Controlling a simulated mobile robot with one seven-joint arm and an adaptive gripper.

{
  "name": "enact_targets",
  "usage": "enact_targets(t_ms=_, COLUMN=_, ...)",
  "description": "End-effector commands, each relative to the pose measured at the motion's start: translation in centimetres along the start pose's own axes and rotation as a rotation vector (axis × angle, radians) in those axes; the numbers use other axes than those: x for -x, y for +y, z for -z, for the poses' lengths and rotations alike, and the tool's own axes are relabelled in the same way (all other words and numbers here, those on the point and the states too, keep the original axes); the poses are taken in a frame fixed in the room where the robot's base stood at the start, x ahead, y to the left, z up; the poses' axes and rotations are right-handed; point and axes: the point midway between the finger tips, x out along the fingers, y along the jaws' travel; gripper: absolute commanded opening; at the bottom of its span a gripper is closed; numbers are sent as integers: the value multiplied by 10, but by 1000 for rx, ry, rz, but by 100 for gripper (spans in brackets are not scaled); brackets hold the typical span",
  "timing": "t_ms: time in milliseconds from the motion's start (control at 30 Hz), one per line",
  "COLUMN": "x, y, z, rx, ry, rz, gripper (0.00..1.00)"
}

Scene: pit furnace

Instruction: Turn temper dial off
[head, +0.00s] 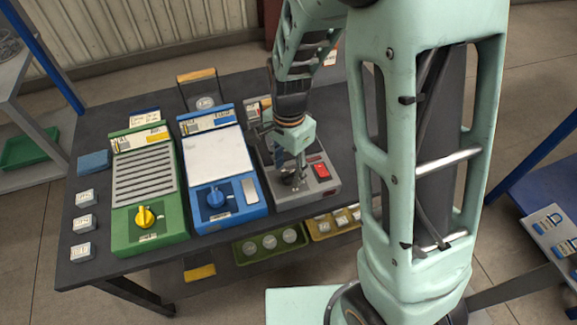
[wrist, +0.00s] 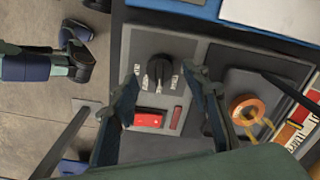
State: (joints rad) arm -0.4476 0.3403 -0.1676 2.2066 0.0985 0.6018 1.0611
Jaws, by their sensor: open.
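A grey unit (head: 330,190) on the bench carries a black dial (wrist: 159,71) with small white labels around it, too small to read. I cannot read which dial is marked temper. The dial's ridge stands roughly upright in the wrist view. My gripper (head: 294,180) points down over this unit, and in the wrist view my gripper (wrist: 163,82) is open, with one finger on each side of the dial. I cannot tell whether the fingers touch it. In the head view my gripper largely hides this dial. A red switch (wrist: 148,117) sits beside it.
Small grey blocks (head: 83,224) line the bench's left edge. An orange ring (wrist: 247,108) lies right of the dial in the wrist view.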

Motion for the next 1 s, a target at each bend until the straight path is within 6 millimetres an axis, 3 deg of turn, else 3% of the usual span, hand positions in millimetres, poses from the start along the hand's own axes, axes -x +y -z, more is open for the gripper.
enact_targets(t_ms=200, x=-19, y=0, z=0, rx=-2, ry=0, rz=0, gripper=43)
enact_targets(t_ms=500, x=-20, y=0, z=0, rx=-2, ry=0, rz=0, gripper=42)
enact_targets(t_ms=867, x=-20, y=0, z=0, rx=-2, ry=0, rz=0, gripper=2)
enact_targets(t_ms=1000, x=-20, y=0, z=0, rx=2, ry=0, rz=0, gripper=1)
